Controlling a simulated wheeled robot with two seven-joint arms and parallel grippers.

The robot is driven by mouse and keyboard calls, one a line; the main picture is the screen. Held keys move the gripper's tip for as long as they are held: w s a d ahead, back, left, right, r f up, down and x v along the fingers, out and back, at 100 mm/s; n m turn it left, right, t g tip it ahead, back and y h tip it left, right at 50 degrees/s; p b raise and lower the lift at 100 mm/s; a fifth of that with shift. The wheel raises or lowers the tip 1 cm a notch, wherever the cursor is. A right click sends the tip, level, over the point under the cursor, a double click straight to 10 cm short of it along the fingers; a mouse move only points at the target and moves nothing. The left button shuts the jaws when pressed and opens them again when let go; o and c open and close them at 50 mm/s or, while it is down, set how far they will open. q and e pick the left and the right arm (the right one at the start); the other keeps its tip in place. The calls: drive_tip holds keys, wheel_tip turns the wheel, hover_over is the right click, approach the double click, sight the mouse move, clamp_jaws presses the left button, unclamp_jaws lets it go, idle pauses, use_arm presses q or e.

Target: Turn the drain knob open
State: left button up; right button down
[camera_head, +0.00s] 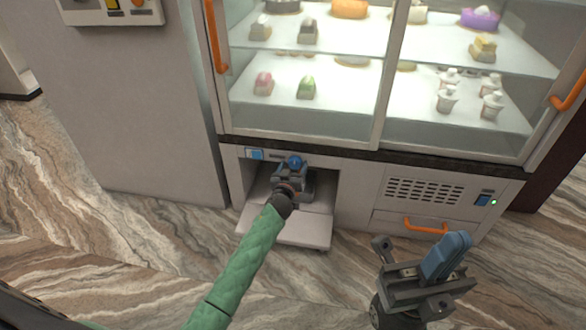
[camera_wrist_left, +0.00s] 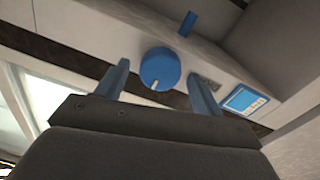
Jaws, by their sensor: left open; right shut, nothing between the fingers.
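The drain knob (camera_wrist_left: 160,66) is a round blue dial with a short white mark near its lower edge in the left wrist view. It sits on a pale panel under the display case and also shows in the head view (camera_head: 294,161). My left gripper (camera_wrist_left: 158,82) is open, with one blue finger on each side of the knob. A gap shows between the knob and each finger; I cannot tell how close they are in depth. In the head view my left gripper (camera_head: 292,174) is inside the low opening. My right gripper (camera_head: 450,252) is shut and empty at the lower right.
A small blue display (camera_wrist_left: 243,100) is on the panel beside the knob. A pale flap (camera_head: 290,232) lies lowered in front of the opening. The glass case (camera_head: 300,120) holds sweets above. A vent (camera_head: 425,191) and orange drawer handle (camera_head: 425,228) are at right.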

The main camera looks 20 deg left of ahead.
use_arm(q)
drive_tip(key=shift+c, duration=0.5)
drive_tip(key=c, duration=0.9)
